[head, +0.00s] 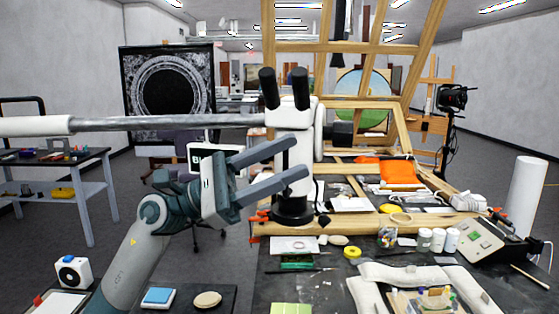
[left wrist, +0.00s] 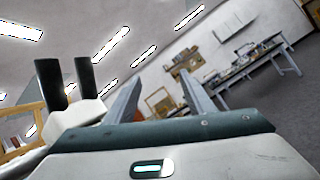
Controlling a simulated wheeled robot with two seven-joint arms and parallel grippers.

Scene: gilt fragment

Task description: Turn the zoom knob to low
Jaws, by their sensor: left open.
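No marked zoom setting is readable. My left gripper (head: 295,158) is open and empty, its two fingers reaching right across the front of the microscope column. Whether they touch it is unclear. In the left wrist view the open fingers (left wrist: 160,83) point away from the eyepieces (left wrist: 50,82) at left.
A long grey boom (head: 165,122) runs left from the microscope. A wooden easel frame (head: 350,100) stands behind it. The dark workbench (head: 335,285) holds jars (head: 424,238), a control box (head: 478,240) and a white padded ring (head: 395,275). A white paper roll (head: 527,197) stands at right.

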